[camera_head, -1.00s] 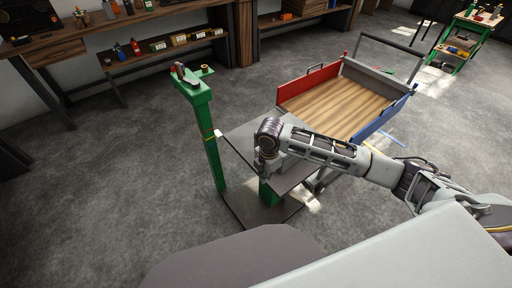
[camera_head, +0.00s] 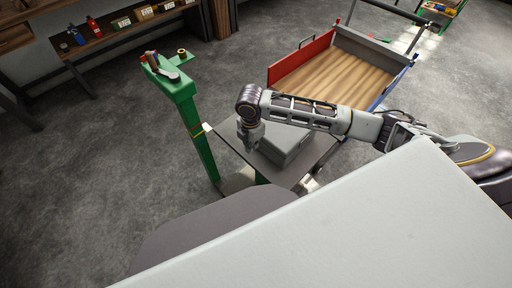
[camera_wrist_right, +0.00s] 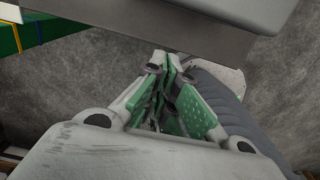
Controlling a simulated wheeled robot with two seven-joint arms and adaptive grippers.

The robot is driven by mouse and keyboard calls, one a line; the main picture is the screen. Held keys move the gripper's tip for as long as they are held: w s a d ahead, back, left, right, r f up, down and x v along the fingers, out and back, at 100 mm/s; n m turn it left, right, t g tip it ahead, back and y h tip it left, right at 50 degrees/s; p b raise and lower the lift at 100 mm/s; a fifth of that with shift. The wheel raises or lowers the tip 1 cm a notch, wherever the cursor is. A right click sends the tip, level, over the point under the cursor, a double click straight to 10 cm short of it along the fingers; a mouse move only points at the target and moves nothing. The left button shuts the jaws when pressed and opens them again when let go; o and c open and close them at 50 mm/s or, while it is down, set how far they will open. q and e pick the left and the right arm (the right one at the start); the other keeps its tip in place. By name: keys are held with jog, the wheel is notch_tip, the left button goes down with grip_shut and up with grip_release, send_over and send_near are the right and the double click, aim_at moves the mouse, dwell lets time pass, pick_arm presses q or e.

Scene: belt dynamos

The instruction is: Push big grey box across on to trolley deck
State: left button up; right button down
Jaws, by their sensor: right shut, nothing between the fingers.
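The big grey box (camera_head: 288,148) sits on the dark grey top (camera_head: 228,139) of a green-framed stand, partly hidden by my right arm. My right gripper (camera_head: 250,146) points down at the left side of the box; I cannot tell whether it touches it. In the right wrist view its green-padded fingers (camera_wrist_right: 168,75) are together and empty. The trolley has a bare wooden deck (camera_head: 335,84), with a red side panel (camera_head: 301,61) and a grey end panel (camera_head: 372,48). The deck lies beyond the stand, up and right of the box. My left gripper is not in view.
A green post (camera_head: 190,115) with small items on top rises at the left of the stand. A workbench shelf (camera_head: 118,27) with bottles and small boxes is at the back left. Open concrete floor (camera_head: 90,140) lies left of the post.

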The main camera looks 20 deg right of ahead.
jog(key=shift+s+r, duration=0.1)
dwell(0.4)
notch_tip(320, 180, down, 10)
jog(key=shift+f+b, duration=0.2)
jog(key=shift+b, duration=0.55)
jog(key=shift+w+d+r, duration=0.1)
jog(key=shift+w+d, duration=0.15)
jog(key=shift+d, duration=0.3)
jog(key=shift+w+d+r, duration=0.1)
jog(key=shift+w+d, duration=0.1)
jog(key=shift+d, duration=0.35)
jog(key=shift+w+d, duration=0.15)
jog(key=shift+d, duration=0.45)
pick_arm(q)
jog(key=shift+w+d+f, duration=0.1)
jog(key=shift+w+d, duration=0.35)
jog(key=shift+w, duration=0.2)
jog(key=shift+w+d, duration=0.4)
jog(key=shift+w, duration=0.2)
pick_arm(e)
jog(key=shift+w+d, duration=0.1)
jog(key=shift+d, duration=0.15)
